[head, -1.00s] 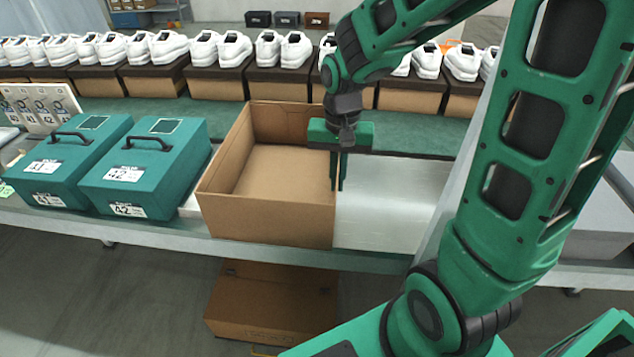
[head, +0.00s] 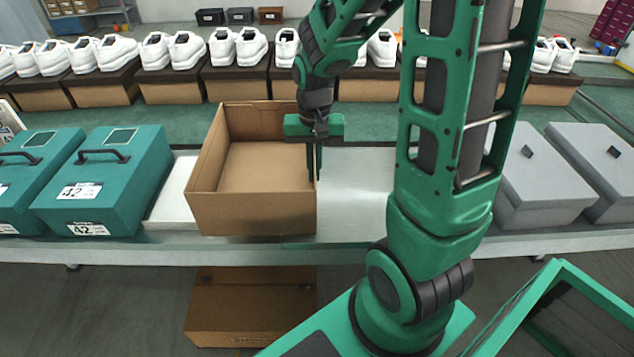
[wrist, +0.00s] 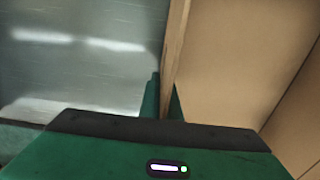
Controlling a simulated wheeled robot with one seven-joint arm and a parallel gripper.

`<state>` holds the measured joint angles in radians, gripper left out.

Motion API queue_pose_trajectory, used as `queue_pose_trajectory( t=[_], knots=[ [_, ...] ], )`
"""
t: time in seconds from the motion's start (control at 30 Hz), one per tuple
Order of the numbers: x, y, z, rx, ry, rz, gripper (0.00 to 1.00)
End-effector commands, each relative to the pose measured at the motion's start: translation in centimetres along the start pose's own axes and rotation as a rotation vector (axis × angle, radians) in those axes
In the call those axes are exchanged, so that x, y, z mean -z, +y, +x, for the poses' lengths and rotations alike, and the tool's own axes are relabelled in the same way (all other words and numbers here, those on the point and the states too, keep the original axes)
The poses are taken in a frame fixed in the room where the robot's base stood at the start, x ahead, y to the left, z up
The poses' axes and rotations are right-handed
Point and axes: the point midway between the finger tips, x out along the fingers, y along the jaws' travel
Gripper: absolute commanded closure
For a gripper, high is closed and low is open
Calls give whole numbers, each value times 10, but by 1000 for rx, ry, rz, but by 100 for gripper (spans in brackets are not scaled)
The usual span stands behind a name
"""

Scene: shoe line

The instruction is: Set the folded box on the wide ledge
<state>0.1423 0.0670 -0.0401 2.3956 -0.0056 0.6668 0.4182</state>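The folded box (head: 255,207), an open brown cardboard box with no lid, is at the front of a long pale ledge (head: 120,249), upright. I cannot tell whether its base rests on the ledge or is slightly above it. My gripper (head: 315,162) points down at its right wall. In the wrist view the gripper (wrist: 163,98) has one finger on each side of the wall, and the box's brown inner floor (wrist: 225,60) shows on the right. The fingers look closed on the wall. I cannot tell for sure which surface is the wide ledge.
Teal boxes (head: 105,185) with handles stand left of the folded box, grey boxes (head: 545,185) to the right. A bare pale panel (head: 355,190) lies just right of it. Another brown box (head: 250,310) is below the ledge. White shoes (head: 170,50) on boxes line the back.

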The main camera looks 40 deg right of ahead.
Motion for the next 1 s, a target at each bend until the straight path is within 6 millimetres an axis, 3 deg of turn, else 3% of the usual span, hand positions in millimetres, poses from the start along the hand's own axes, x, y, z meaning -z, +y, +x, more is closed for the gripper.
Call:
queue_pose_trajectory(
  t=[0.2, 0.4, 0.53, 0.8, 1.0],
  knots=[
    [30, 31, 26, -1, -2, 5, 100],
    [47, 46, 40, 1, 0, 0, 100],
    [49, 49, 45, 1, 0, 0, 100],
    [48, 48, 78, 0, -2, -1, 100],
    [49, 48, 81, 1, 1, -1, 100]
  ],
)
